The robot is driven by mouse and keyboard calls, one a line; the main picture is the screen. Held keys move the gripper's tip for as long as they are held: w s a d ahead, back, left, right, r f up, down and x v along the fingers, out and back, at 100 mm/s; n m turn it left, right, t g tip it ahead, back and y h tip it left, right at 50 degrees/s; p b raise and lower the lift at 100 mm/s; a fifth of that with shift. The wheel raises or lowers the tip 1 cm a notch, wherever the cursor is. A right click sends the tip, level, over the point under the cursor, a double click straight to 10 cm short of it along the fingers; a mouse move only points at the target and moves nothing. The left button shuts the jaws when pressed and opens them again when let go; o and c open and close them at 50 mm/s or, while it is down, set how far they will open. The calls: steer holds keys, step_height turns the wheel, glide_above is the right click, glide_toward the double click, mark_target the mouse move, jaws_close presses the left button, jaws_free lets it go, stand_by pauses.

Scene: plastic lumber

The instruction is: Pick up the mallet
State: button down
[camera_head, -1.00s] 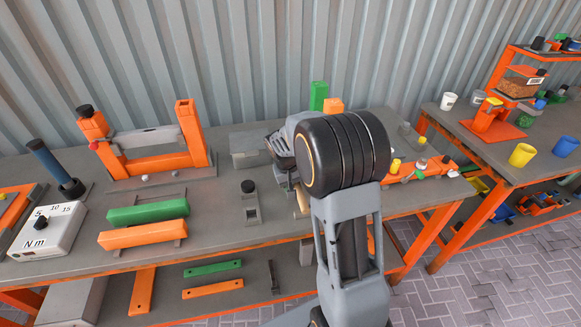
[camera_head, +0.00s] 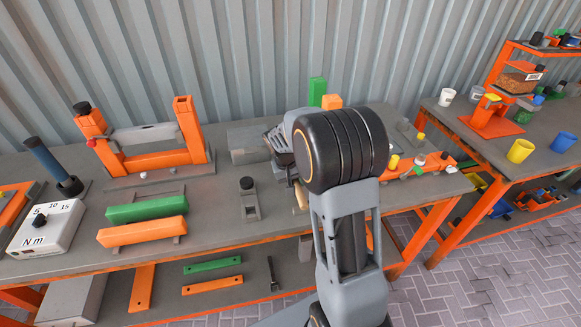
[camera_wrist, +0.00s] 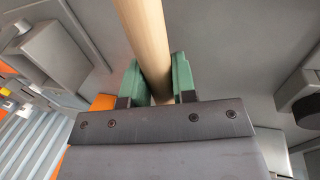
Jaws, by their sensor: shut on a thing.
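The mallet's pale wooden handle (camera_wrist: 147,38) runs between the two green finger pads of my gripper (camera_wrist: 158,82) in the wrist view. The pads press on it from both sides, and my gripper is shut on it. In the head view a short piece of the handle (camera_head: 300,196) shows just left of my arm, over the bench. My wrist and forearm hide most of the mallet there, along with the fingertips. I cannot make out the mallet's head in either view, nor tell whether the mallet is clear of the bench top.
The bench (camera_head: 222,205) holds a grey block (camera_head: 248,143), a small grey tool with a black knob (camera_head: 248,199), green (camera_head: 145,207) and orange (camera_head: 142,231) bars, and an orange frame (camera_head: 155,164). Several small parts lie right of my arm. A second bench (camera_head: 480,140) stands at the right.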

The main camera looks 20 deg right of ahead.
steer(key=shift+r, duration=0.15)
steer(key=shift+r, duration=0.3)
step_height(320, 180, up, 2)
steer(key=shift+w, duration=0.1)
steer(key=s+a+r, duration=0.2)
steer(key=a+r, duration=0.3)
steer(key=a, duration=0.1)
steer(key=s+a+r+b, duration=0.1)
steer(key=s+a+r, duration=0.2)
steer(key=a+r, duration=0.2)
steer(key=shift+s+a, duration=0.3)
steer(key=shift+a, duration=0.65)
steer(key=shift+r, duration=0.1)
